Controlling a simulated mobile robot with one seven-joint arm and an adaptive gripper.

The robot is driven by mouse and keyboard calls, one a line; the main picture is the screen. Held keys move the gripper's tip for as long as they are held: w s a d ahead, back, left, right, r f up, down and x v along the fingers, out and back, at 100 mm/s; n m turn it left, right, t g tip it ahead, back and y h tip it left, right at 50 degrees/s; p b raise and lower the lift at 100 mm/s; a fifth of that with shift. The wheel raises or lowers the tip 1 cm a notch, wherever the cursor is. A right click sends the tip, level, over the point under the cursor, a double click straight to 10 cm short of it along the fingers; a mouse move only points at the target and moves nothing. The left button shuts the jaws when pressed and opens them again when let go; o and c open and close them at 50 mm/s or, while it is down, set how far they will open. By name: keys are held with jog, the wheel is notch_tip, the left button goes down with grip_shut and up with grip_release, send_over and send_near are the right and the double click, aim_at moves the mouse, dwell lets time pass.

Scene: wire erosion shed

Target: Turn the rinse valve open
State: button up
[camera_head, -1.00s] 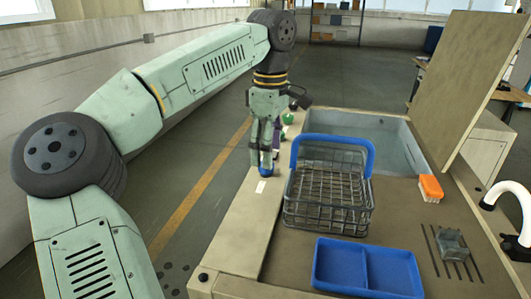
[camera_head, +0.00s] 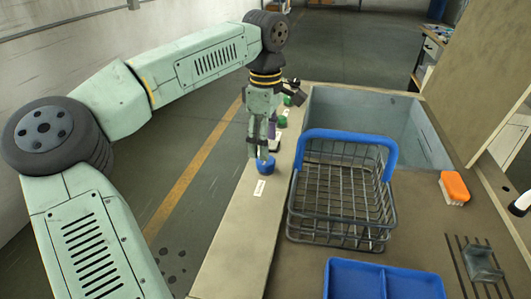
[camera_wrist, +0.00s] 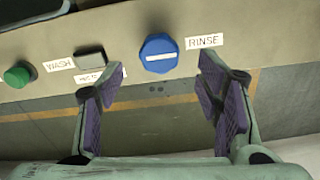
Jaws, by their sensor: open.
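The rinse valve is a blue knob (camera_wrist: 158,53) with a white line lying nearly level across its face, beside a label reading RINSE (camera_wrist: 204,41). In the head view the blue knob (camera_head: 265,166) sits on the tan ledge, just under my fingertips. My gripper (camera_head: 260,152) points down at it. In the wrist view my gripper (camera_wrist: 160,92) is open, with purple-padded fingers spread wider than the knob. The knob lies between the finger lines, toward their tips. Nothing is held, and I cannot tell whether a finger touches the knob.
A green knob (camera_wrist: 18,75) is near the WASH label (camera_wrist: 60,65), with a dark block (camera_wrist: 89,56) between it and the blue knob. A wire basket with a blue handle (camera_head: 348,138) stands right of the ledge. A blue tray (camera_head: 385,270) and orange brush (camera_head: 454,186) lie nearby.

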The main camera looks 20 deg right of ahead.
aim_at(266, 164)
jog(key=shift+f+p, duration=0.35)
jog(key=shift+f, duration=2.15)
jog(key=c, duration=1.2)
jog(key=shift+o, duration=0.2)
